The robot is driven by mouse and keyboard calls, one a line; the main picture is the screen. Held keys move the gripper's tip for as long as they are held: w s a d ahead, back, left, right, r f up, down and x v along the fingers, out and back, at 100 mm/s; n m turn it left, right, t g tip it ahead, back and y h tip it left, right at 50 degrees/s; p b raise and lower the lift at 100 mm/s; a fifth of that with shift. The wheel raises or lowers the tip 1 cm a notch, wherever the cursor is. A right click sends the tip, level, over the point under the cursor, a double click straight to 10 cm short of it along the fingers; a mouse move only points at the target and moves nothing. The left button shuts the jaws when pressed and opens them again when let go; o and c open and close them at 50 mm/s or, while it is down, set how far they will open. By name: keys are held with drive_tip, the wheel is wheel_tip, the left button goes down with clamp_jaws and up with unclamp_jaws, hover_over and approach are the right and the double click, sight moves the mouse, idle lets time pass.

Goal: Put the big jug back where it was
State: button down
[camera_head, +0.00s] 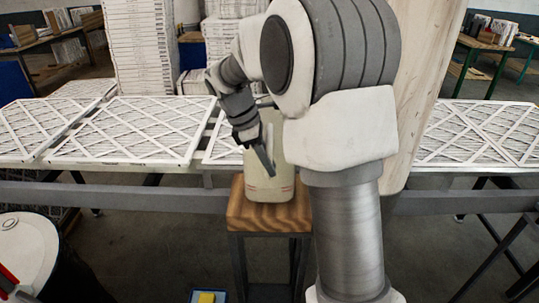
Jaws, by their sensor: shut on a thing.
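The big jug (269,190) is a pale, off-white container with small red marks near its bottom. It appears upright on or just over the small wooden-topped stand (268,217); I cannot tell whether its base touches the wood. My gripper (266,165) is at the jug's upper part, shut on it. My arm hides the jug's right side and much of its top, and the exact grip is hard to see.
A long table with white lattice-faced filters (120,130) runs behind the stand. Tall stacks of filters (140,50) stand further back. A dark drum with a white top (25,250) is at lower left. A blue tray with a yellow item (207,297) lies on the floor.

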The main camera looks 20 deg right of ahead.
drive_tip(key=shift+w+f, duration=0.1)
drive_tip(key=shift+f, duration=0.65)
drive_tip(key=c, duration=0.8)
unclamp_jaws()
drive_tip(key=shift+f, duration=0.15)
drive_tip(key=v, duration=1.1)
drive_tip(key=s+r+m+t, duration=0.2)
drive_tip(key=s+r+m, duration=0.15)
drive_tip(key=s, duration=0.25)
drive_tip(key=s+a+f+m+t+y, duration=0.1)
drive_tip(key=s+m, duration=0.2)
drive_tip(key=s, duration=0.3)
drive_tip(key=s+a+f+m+t+y, duration=0.1)
drive_tip(key=s+f+m+t, duration=0.1)
drive_tip(key=s, duration=0.3)
drive_tip(key=s+a+f+m+t+y, duration=0.1)
drive_tip(key=s+m+t+y, duration=0.1)
drive_tip(key=s+m, duration=0.3)
drive_tip(key=shift+s+a+f, duration=0.1)
drive_tip(key=shift+s, duration=0.35)
drive_tip(key=shift+s+a+f, duration=0.1)
drive_tip(key=shift+s+a, duration=0.05)
drive_tip(key=shift+s, duration=0.25)
